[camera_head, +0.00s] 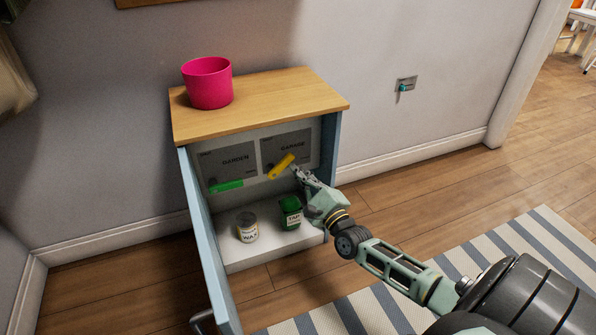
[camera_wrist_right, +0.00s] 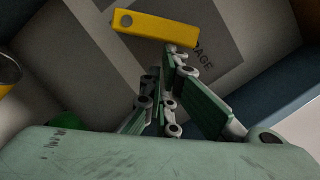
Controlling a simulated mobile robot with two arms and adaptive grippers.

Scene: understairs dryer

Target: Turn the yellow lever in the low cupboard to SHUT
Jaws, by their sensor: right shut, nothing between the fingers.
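The yellow lever (camera_head: 281,166) is on the grey GARAGE plate (camera_head: 301,141) on the cupboard's back wall. It slants from lower left to upper right in the head view. My right gripper (camera_head: 297,170) is inside the cupboard, shut and empty, just right of the lever. In the wrist view the lever (camera_wrist_right: 155,26) lies just beyond my right fingertips (camera_wrist_right: 168,54); I cannot tell whether they touch. The plate's small markings are too small to read. My left gripper is not in view.
A green lever (camera_head: 227,186) is on the GARDEN plate (camera_head: 229,160) to the left. A WAX tin (camera_head: 248,232) and a green can (camera_head: 290,214) stand on the cupboard floor. The blue door (camera_head: 207,245) is open at left. A pink pot (camera_head: 208,84) stands on top.

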